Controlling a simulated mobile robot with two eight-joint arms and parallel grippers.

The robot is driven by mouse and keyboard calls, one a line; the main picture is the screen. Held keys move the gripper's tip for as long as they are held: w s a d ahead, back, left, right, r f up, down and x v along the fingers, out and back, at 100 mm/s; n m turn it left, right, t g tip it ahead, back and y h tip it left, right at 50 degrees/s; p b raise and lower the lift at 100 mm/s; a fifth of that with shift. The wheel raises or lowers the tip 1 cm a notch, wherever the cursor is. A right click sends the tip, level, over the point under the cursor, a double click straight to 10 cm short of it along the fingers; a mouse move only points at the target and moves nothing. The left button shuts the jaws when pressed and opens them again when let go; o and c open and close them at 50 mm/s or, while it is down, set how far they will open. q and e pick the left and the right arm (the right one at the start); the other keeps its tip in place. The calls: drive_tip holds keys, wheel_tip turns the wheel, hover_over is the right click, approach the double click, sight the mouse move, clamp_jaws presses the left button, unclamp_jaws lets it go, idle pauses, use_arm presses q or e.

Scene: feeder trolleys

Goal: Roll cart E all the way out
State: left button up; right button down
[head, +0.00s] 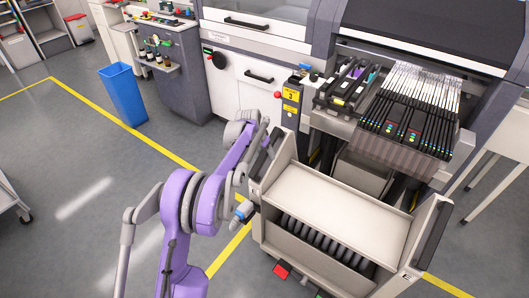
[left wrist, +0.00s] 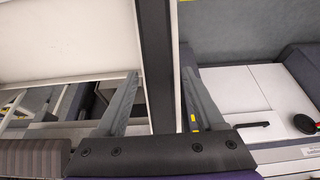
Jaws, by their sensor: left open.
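Cart E (head: 335,205) is a beige trolley with a flat top panel, a row of dark slots in its front, and the letter E at its lower right corner. It stands in front of the machine, below the feeder bank. It has a dark upright grip on its left post (head: 264,158) and another on its right post (head: 433,232). My left gripper (head: 266,136) is at the left post, partly hidden by my purple arm. In the left wrist view, its open fingers (left wrist: 160,95) lie on either side of a dark bar (left wrist: 157,50); contact cannot be told. My right gripper is not in view.
The feeder bank (head: 415,105) overhangs the cart's back. A blue bin (head: 123,95) stands at the left by a grey control cabinet (head: 177,75). A white table (head: 500,137) is at the right.

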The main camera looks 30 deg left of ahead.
use_arm(q)
clamp_jaws()
idle(1.4)
